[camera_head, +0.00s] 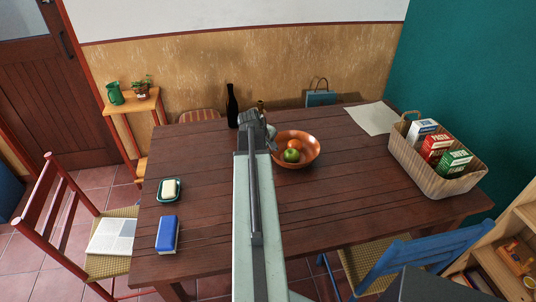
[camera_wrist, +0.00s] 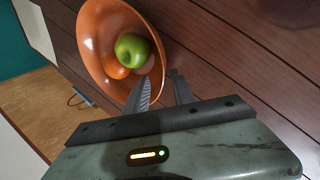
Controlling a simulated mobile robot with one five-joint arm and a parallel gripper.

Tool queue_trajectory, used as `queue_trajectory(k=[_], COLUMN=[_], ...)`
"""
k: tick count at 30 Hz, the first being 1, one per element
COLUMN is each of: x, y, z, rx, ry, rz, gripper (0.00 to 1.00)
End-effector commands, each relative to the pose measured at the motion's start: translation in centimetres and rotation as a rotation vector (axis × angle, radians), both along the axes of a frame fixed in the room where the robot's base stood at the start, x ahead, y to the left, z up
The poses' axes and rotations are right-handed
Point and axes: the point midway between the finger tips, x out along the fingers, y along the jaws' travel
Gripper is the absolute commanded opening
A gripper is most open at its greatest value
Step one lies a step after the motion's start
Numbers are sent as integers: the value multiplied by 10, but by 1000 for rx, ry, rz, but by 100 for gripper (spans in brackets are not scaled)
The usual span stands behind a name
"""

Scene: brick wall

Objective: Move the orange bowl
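The orange bowl (camera_head: 313,151) stands upright on the dark wooden table, right of my arm's end in the head view. It holds a green apple (camera_head: 291,155) and an orange fruit (camera_head: 295,144). In the wrist view the bowl (camera_wrist: 91,32) fills the upper left, with the green apple (camera_wrist: 131,49) and orange fruit (camera_wrist: 115,68) inside. My gripper (camera_wrist: 160,86) has its two fingers apart with a gap between them. One finger overlaps the bowl's near rim in the picture and the other is outside it. Whether they touch the rim is unclear. In the head view my gripper (camera_head: 262,125) is partly hidden.
The table (camera_head: 195,190) also bears a dark bottle (camera_head: 232,106) near the back edge, a wicker basket (camera_head: 440,183) of boxes at right, a white paper sheet (camera_head: 373,117), a soap dish (camera_head: 170,190) and a blue box (camera_head: 167,234) at left. The table's left middle is clear.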

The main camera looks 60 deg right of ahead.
Motion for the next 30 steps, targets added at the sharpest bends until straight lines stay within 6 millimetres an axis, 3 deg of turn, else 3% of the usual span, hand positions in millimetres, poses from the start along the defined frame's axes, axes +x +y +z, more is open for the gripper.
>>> queue_trajectory(k=[1, 6, 17, 21, 30], x=[0, -3, -4, -4, -4], y=[-5, -18, -22, -22, -22], z=[-17, -39, -42, -42, -42], rx=[0, 0, 0, 0, 1], ry=[0, 0, 0, 0, -1], rz=[0, -1, 0, 0, 1], gripper=[30, 30, 30, 0, 0])
